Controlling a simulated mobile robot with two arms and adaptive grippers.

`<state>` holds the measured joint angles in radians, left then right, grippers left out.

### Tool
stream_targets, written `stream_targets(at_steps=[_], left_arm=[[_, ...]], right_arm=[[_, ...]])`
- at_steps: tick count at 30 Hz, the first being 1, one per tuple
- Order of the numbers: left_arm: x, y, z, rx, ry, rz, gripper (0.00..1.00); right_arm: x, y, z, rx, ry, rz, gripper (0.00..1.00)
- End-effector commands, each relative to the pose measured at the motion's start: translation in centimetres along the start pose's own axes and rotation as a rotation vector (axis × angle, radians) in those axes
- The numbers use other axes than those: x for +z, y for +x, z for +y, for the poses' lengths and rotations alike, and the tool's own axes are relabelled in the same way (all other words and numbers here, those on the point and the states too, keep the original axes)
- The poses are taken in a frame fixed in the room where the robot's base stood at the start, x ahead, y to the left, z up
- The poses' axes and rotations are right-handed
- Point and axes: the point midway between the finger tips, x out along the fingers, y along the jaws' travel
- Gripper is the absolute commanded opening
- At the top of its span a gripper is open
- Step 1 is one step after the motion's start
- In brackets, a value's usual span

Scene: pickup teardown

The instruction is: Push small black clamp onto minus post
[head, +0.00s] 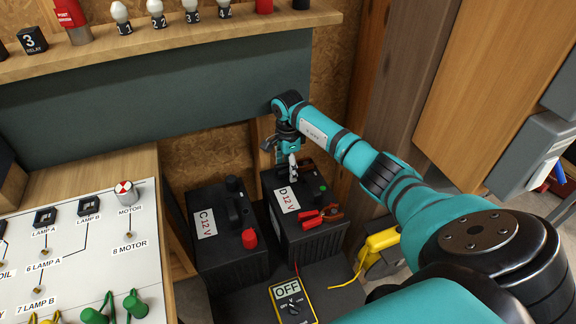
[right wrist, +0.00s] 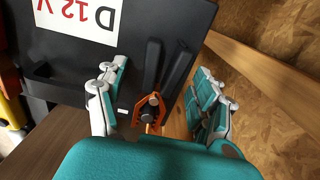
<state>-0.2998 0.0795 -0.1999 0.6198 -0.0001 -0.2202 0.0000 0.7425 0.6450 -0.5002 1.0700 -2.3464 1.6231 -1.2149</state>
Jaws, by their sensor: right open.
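The small black clamp (right wrist: 152,85) shows in the right wrist view with two black handles and copper-coloured jaws. It lies at the edge of battery D (right wrist: 78,58), between the fingers of my right gripper (right wrist: 160,100), which are open and apart from it. In the head view my right gripper (head: 293,168) points down over the far left part of battery D (head: 320,243) and mostly hides the black clamp. I cannot make out the minus post or whether the clamp's jaws are around it. My left gripper is not in view.
A red clamp (head: 318,217) lies on the near part of battery D. Battery C (head: 228,262), with a red cap, stands close on the left. A meter marked OFF (head: 292,303) is in front, and a yellow tool (head: 380,242) is at the right. A wooden post stands behind.

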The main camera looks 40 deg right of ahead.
Motion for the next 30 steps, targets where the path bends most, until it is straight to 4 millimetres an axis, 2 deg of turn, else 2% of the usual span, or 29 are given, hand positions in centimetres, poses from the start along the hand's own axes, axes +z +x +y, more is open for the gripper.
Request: stream_targets(at_steps=[5, 8, 21, 25, 30], left_arm=[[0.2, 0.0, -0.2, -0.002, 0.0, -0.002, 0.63], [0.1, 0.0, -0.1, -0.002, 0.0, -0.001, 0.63], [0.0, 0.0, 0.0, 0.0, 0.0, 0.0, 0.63], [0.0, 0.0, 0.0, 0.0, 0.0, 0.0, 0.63], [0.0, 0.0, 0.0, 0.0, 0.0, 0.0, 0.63]], right_arm=[[0.0, -0.4, -0.1, -0.002, 0.0, 0.0, 0.68], [-0.1, -1.6, -0.2, -0.005, -0.001, 0.001, 0.68], [-0.1, -10.2, -0.1, -0.004, 0.0, 0.001, 0.68], [0.0, -11.5, -0.1, -0.001, 0.0, 0.0, 0.68], [0.0, -12.0, 0.0, 0.001, 0.0, 0.001, 0.68]])
